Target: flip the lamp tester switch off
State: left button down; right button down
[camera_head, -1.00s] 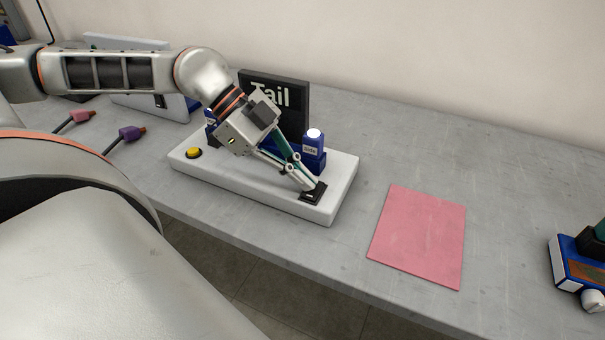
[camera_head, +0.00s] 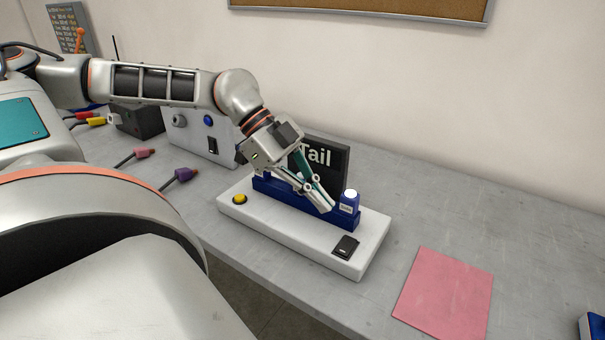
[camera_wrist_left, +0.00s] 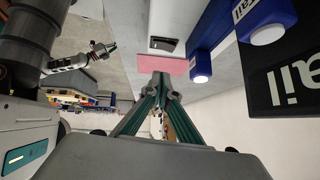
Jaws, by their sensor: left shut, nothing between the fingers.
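The lamp tester has a white base (camera_head: 290,235) with a blue block and a black sign reading "Tail" (camera_head: 328,158) at its back. A black rocker switch (camera_head: 345,246) sits at its right end; it also shows in the wrist view (camera_wrist_left: 163,43). I cannot tell which way the rocker is tipped. My left gripper (camera_head: 328,208) is shut and empty, apart from the switch, in front of a blue lamp unit with a white dome (camera_head: 350,198). My right gripper (camera_wrist_left: 104,49) appears small in the wrist view; its jaws are unclear.
A yellow button (camera_head: 239,199) is on the base's left end. A pink mat (camera_head: 443,295) lies to the right on the grey table. Pink and purple plugs (camera_head: 183,174) and another white unit (camera_head: 190,140) are to the left. A blue object (camera_head: 592,328) is at the right edge.

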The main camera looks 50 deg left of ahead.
pick_arm(q)
jog(key=v, duration=0.4)
jog(key=shift+s+a+r, duration=0.15)
jog(key=shift+s+r, duration=0.05)
jog(key=shift+r, duration=0.1)
pick_arm(e)
jog(key=shift+w+r, duration=0.2)
jog(key=shift+r, duration=0.15)
pick_arm(q)
jog(key=w+b, duration=0.1)
jog(key=b, duration=0.8)
jog(key=shift+w+a+r, duration=0.1)
jog(key=shift+w, duration=0.15)
pick_arm(e)
notch_tip(320, 180, down, 8)
jog(key=d, duration=0.1)
jog(key=shift+d, duration=0.3)
pick_arm(q)
jog(key=shift+r, duration=0.15)
pick_arm(e)
jog(key=shift+s+r, duration=0.1)
jog(key=shift+r, duration=0.05)
